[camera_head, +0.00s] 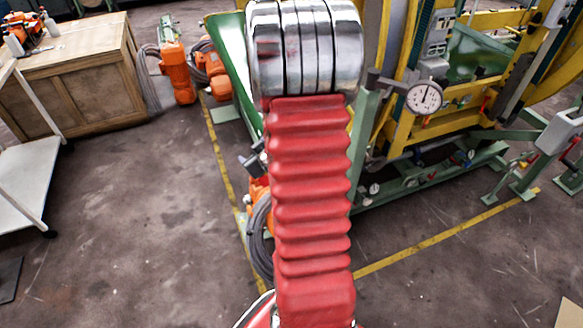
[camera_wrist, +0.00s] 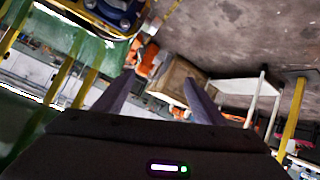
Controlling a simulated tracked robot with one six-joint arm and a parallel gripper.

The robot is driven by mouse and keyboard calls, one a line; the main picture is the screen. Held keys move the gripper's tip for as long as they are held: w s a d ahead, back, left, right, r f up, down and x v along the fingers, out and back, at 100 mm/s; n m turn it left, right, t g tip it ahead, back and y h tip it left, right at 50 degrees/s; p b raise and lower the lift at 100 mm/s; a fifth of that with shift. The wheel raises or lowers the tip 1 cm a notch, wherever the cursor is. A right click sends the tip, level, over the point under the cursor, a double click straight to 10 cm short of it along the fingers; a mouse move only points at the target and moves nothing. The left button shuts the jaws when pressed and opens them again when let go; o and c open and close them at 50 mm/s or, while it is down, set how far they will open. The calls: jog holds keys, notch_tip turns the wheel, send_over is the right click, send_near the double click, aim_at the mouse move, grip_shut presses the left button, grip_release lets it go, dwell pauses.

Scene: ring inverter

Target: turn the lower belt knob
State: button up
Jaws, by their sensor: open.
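My gripper (camera_wrist: 159,77) shows in the wrist view with its two dark fingers spread apart and nothing between them. It is not visible in the head view, where my red arm fills the middle. The yellow and green ring inverter machine (camera_head: 455,98) stands at the right in the head view. A round white dial gauge (camera_head: 424,97) is on its near side. Small round fittings (camera_head: 374,188) sit along its low green base. I cannot tell which part is the lower belt knob; it may be hidden or too small. The gripper touches nothing visible.
A wooden cabinet (camera_head: 75,75) and a white cart (camera_head: 25,185) stand at the left. Orange machines (camera_head: 178,72) with coiled cables stand beside the cabinet. Yellow lines (camera_head: 440,238) mark the floor around the machine. The floor at left and front right is mostly clear.

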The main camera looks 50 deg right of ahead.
jog(key=s+d+f+m+t+h, duration=0.2)
jog(key=s+f, duration=0.5)
jog(key=s, duration=0.2)
jog(key=s+d+f+m+t+h, duration=0.2)
jog(key=s+d+f+m, duration=0.1)
jog(key=s+f, duration=0.5)
jog(key=shift+s+d+t, duration=0.25)
jog(key=shift+s+t, duration=0.15)
jog(key=shift+s, duration=0.2)
jog(key=shift+w, duration=0.1)
jog(key=x, duration=1.3)
jog(key=shift+w+d, duration=0.25)
jog(key=shift+w, duration=0.05)
jog(key=shift+c, duration=0.3)
jog(key=c, duration=1)
